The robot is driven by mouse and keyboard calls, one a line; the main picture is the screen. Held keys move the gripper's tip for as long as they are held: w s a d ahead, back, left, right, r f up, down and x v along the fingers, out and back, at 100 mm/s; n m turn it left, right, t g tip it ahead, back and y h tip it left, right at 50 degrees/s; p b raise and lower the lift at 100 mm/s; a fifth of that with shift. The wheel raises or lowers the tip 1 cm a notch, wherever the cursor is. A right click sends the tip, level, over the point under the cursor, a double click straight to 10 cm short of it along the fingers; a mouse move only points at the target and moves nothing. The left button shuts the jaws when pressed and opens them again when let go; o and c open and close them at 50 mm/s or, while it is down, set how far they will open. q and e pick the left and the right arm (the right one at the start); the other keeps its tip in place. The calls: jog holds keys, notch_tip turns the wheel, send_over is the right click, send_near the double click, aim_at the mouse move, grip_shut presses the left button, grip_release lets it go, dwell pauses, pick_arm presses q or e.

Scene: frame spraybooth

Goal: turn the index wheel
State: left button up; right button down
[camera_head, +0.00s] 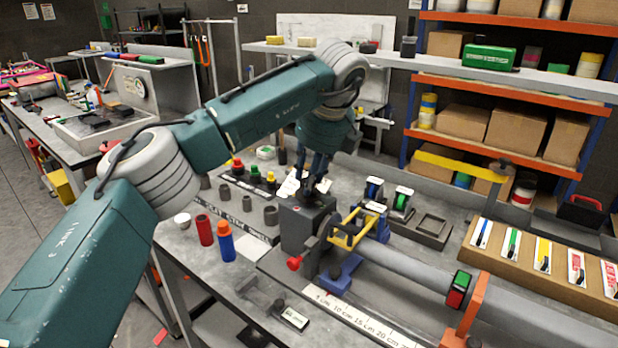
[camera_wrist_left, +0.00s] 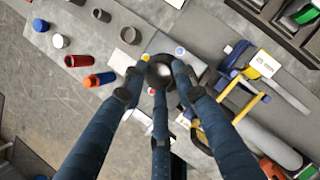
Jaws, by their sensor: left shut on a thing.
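The index wheel, a dark round piece, shows in the wrist view (camera_wrist_left: 159,63) on top of a grey box (camera_head: 298,231). My left gripper (camera_head: 314,185) comes down on the wheel from above. Its dark fingers (camera_wrist_left: 160,82) are closed around the wheel and hide much of it. In the head view the fingers cover nearly all of the wheel. My right gripper is not in view.
A red bottle (camera_head: 204,230) and a blue bottle with an orange cap (camera_head: 225,241) stand left of the box. A yellow-handled clamp (camera_head: 352,230) and a long grey pipe (camera_head: 408,268) lie close on the right. Small grey cups stand behind the bottles.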

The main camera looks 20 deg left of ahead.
pick_arm(q)
jog(key=shift+w+r+n+g+y, duration=0.15)
jog(key=shift+n+y, duration=0.05)
jog(key=shift+n, duration=0.4)
jog(key=shift+w+r+n+g+y, duration=0.1)
jog(key=shift+r+n+g+y, duration=0.1)
jog(key=shift+n, duration=0.4)
jog(key=shift+f, duration=0.1)
jog(key=o, duration=1.1)
jog(key=shift+o, duration=0.2)
jog(key=shift+s+f, duration=0.1)
jog(key=v, duration=1.2)
